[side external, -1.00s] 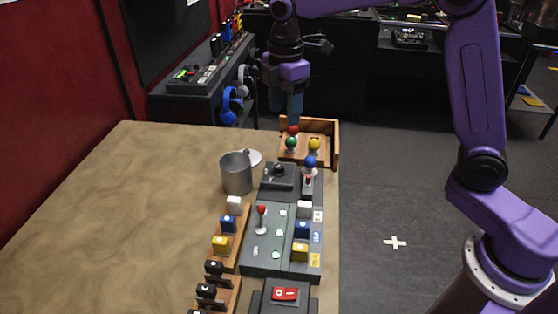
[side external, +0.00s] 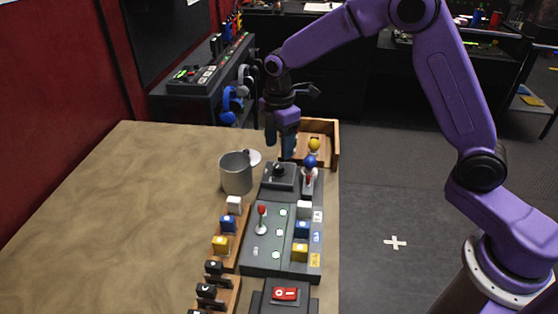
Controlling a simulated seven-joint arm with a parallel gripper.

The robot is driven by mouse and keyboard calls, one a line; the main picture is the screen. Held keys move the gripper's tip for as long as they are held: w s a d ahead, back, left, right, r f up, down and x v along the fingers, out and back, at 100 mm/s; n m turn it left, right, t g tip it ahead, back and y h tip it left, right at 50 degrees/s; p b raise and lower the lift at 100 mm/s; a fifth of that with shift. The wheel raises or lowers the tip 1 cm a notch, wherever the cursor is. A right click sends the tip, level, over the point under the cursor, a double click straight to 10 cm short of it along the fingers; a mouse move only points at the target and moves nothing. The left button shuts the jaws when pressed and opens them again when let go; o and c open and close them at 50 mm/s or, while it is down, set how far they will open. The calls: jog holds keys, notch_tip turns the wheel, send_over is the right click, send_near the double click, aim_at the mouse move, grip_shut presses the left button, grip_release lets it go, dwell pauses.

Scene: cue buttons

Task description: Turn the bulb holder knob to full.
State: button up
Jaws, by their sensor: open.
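The bulb holder is a dark grey box with a black knob (side external: 279,170) on top, near the far end of the table. A blue bulb (side external: 310,161) stands upright in a socket just to the right of the knob. My gripper (side external: 283,152) points down right above and slightly behind the knob. Its fingers are open and hold nothing. Whether they touch the knob cannot be told from this angle.
A wooden tray (side external: 333,152) behind holds a yellow bulb (side external: 314,145); my gripper hides part of it. A grey metal mug (side external: 236,175) stands left of the knob. A panel (side external: 262,254) with a red-tipped lever and a red switch (side external: 285,294) lie in front.

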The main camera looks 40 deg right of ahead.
aim_at(279, 165)
notch_tip(279, 165, down, 6)
dwell(0.4)
jog(key=c, duration=1.1)
